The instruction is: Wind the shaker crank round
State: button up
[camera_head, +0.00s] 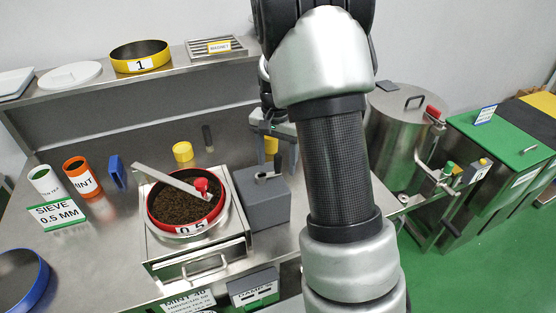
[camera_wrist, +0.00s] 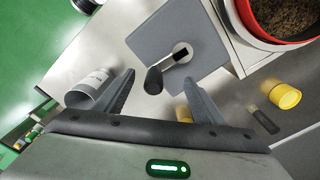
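The shaker (camera_head: 160,247) is a metal unit on the bench with a red-rimmed sieve (camera_head: 151,215) of dark tea on top. Beside it on the right is a grey box (camera_head: 262,206), also in the wrist view (camera_wrist: 160,35). The crank (camera_head: 278,165) stands on the box top: a metal hub and arm with an upright dark handle. In the wrist view the crank handle (camera_wrist: 153,81) appears between my gripper's fingers (camera_wrist: 158,78), with gaps on both sides. My gripper is open and above the box. In the head view my arm hides much of it.
A metal bar with a red knob (camera_head: 201,185) crosses the sieve. A whitish cup (camera_wrist: 89,89) lies left of my fingers in the wrist view. White and orange cups (camera_head: 81,177) stand at left.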

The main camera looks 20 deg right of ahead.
jog(key=o, duration=0.5)
jog(key=shift+d, duration=0.15)
jog(key=shift+s+a, duration=0.2)
jog(key=shift+s, duration=0.6)
jog(key=c, duration=1.8)
jog(key=shift+o, duration=0.2)
jog(key=shift+w, duration=0.1)
